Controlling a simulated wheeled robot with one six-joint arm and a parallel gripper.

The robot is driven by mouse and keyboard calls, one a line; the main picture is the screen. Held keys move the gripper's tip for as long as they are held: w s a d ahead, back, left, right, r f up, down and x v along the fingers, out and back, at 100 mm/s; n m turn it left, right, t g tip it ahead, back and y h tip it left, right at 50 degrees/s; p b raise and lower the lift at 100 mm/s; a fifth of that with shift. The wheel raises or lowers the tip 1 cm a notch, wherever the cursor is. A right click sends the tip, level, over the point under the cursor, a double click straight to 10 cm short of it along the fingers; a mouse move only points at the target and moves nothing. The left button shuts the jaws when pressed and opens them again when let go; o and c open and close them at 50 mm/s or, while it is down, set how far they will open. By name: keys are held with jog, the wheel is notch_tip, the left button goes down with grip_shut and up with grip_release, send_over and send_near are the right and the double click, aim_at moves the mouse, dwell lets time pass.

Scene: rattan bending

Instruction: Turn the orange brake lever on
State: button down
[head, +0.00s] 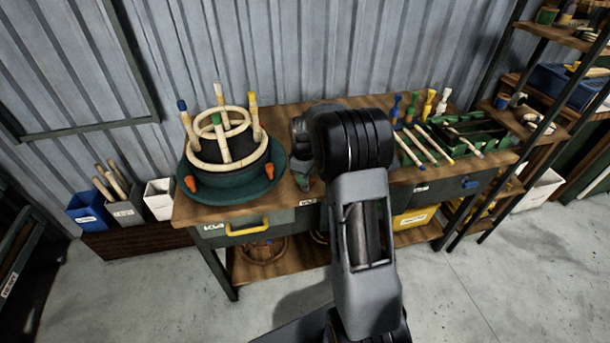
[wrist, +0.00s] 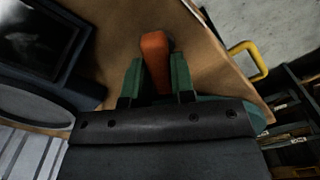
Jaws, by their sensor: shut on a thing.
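The orange brake lever (wrist: 155,48) stands between the two green fingers of my gripper (wrist: 156,72) in the wrist view. The fingers are closed on its sides, and its rounded end sticks out past them. The lower part of the lever is hidden by the gripper. In the head view my gripper (head: 304,182) is mostly hidden behind my arm, low over the bench just right of the round green base. Two orange pieces, a left one (head: 190,183) and a right one (head: 269,170), show on that base's front. I cannot tell whether either is the held lever.
The green base (head: 232,194) carries a drum with rattan rings and upright pegs on the wooden bench (head: 292,122). A green rack (head: 462,138) with rods and brushes lies at right. A yellow drawer handle (head: 248,230) juts from the front. The floor in front is clear.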

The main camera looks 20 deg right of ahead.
jog(key=m, duration=0.5)
jog(key=shift+m, duration=0.3)
jog(key=m, duration=0.4)
jog(key=shift+m+p, duration=0.3)
jog(key=shift+p, duration=0.05)
jog(key=c, duration=1)
grip_release()
jog(key=shift+o, duration=0.2)
notch_tip(320, 180, up, 14)
jog(key=shift+p, duration=0.3)
jog(key=shift+w, duration=0.1)
